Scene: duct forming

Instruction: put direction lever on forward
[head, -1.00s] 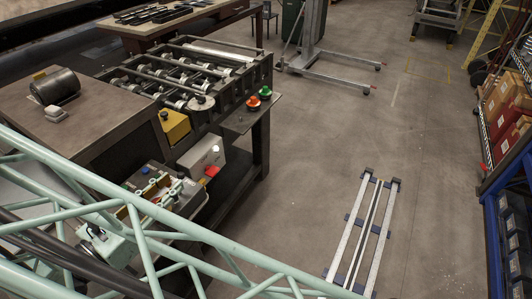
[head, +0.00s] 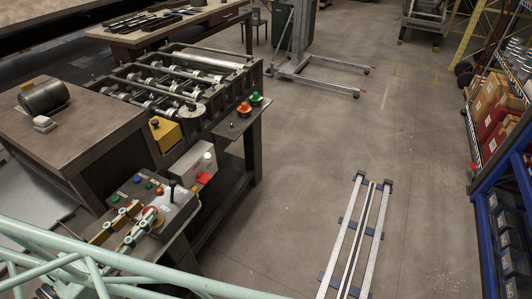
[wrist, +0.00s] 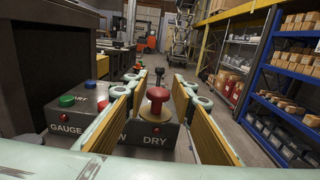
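The dark control box (head: 176,211) stands on the bench end, with coloured buttons and white lettering. A black upright lever (head: 172,191) rises from its top; its direction setting cannot be read. In the wrist view the black lever (wrist: 159,74) stands beyond a red mushroom button (wrist: 158,97), near the line between my fingers. My gripper (head: 143,211) has mint-green fingers with yellow pads and is over the near side of the box. In the wrist view my gripper (wrist: 158,86) is open and empty, its fingers either side of the red button; the lever appears beyond the fingertips.
A pale grey box (head: 196,165) with a red paddle sits just beyond the control box. A yellow box (head: 165,133) and the roller machine (head: 190,85) stand farther back. Green and red buttons (wrist: 70,101) lie left of my gripper. Floor on the right is open around the rails (head: 355,235).

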